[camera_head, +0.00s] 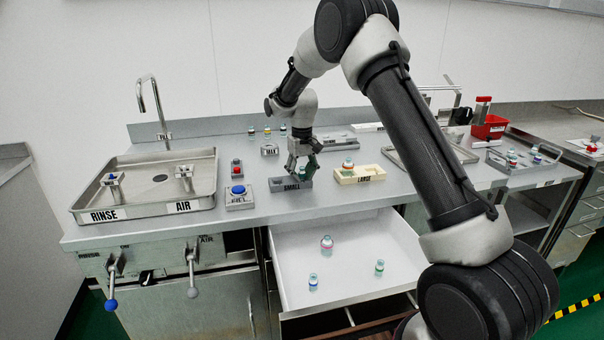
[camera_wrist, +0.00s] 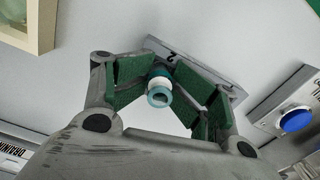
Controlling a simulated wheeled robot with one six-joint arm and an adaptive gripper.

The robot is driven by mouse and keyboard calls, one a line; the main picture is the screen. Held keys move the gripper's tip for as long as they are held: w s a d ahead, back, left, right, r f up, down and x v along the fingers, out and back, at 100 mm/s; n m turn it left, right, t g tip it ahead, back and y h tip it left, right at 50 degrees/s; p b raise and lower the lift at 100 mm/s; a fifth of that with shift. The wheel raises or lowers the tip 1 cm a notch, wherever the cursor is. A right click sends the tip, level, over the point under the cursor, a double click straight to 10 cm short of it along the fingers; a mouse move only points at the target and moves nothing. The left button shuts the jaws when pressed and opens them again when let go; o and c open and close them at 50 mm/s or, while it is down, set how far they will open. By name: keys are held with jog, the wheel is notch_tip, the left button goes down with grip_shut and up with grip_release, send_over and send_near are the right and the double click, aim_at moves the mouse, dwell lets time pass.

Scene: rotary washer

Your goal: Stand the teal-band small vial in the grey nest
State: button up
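The small vial (camera_wrist: 159,92) shows end-on in the wrist view, with a pale rim and a teal band. It sits between the green-padded fingers of my gripper (camera_wrist: 163,78), which appear closed on its sides. In the head view my gripper (camera_head: 303,172) is low over the right part of the grey nest (camera_head: 280,186), marked SMALL. The nest (camera_wrist: 226,82) also shows just behind the vial in the wrist view. I cannot tell whether the vial's base touches the nest or is still above it.
The cream LARGE nest (camera_head: 372,174) stands close on the right, with a vial (camera_head: 348,163) in it. The open drawer (camera_head: 345,280) below holds 3 vials.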

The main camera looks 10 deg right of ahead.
aim_at(302, 167)
jog(key=shift+s+f, duration=0.15)
jog(key=shift+s, duration=0.05)
notch_tip(302, 167, up, 14)
jog(key=s+d+r+t, duration=0.1)
jog(key=s+d+r, duration=0.5)
jog(key=s+r, duration=0.35)
jog(key=s+d+r+m+t, duration=0.1)
jog(key=s+d+r, duration=0.15)
jog(key=s, duration=0.75)
jog(key=s+d+r+m+t, duration=0.1)
jog(key=s+d, duration=0.3)
jog(key=s, duration=0.7)
jog(key=s+d+f+t, duration=0.1)
jog(key=s+f, duration=0.3)
jog(key=s, duration=0.8)
jog(key=shift+d+f, duration=0.4)
jog(key=shift+d, duration=0.3)
